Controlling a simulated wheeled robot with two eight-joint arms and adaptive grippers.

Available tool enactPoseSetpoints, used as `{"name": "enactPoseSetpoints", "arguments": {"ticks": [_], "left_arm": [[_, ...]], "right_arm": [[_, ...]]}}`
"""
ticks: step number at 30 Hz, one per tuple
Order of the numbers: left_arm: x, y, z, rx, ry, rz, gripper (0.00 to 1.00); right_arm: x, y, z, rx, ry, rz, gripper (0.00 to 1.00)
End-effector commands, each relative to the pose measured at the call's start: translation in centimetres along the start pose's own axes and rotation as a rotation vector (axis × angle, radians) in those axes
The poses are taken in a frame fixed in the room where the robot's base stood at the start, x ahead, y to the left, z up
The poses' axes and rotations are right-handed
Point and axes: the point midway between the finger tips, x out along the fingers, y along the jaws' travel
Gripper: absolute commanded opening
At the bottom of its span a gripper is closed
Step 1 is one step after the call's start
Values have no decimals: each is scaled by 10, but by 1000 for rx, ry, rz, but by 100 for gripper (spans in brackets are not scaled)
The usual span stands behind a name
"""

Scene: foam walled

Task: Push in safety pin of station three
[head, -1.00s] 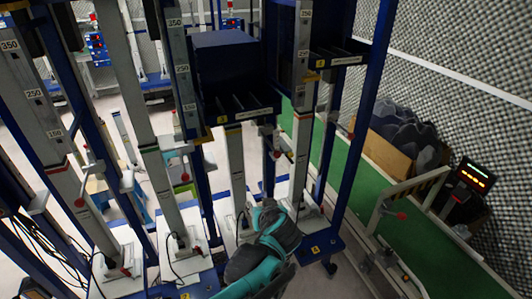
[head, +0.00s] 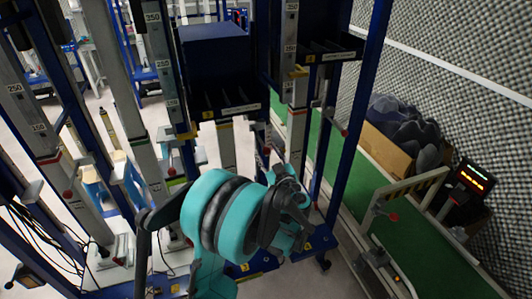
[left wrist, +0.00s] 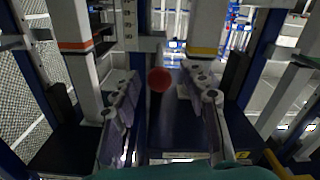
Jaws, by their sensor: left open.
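A red ball knob (head: 267,150), possibly a safety pin, sits between two grey columns near the middle of the head view. It also shows in the left wrist view (left wrist: 159,79), between my two fingers in the picture and beyond them. My left gripper (head: 290,195) is below the knob in the head view, partly covered by its own teal wrist. Its fingers stand apart and empty in the wrist view (left wrist: 162,108). I see no contact with the knob. The station numbers are too small to read surely. My right gripper is not in view.
A dark blue shelf (head: 228,88) hangs above the gripper, with another shelf (head: 330,50) to the right. Grey columns and blue posts stand close on both sides. More red knobs show, one on the left (head: 172,171) and one on the right (head: 344,132).

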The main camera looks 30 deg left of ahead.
Motion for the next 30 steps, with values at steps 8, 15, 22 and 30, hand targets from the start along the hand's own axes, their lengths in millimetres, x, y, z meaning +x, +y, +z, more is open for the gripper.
{"name": "enactPoseSetpoints", "arguments": {"ticks": [8,15,22,30], "left_arm": [[15,0,0,0,-1,0,44],[15,0,0,1,-1,0,23],[15,0,0,1,-1,0,0],[59,0,0,1,0,-4,0]], "right_arm": [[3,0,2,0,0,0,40],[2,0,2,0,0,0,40],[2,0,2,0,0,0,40],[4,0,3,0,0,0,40]]}}
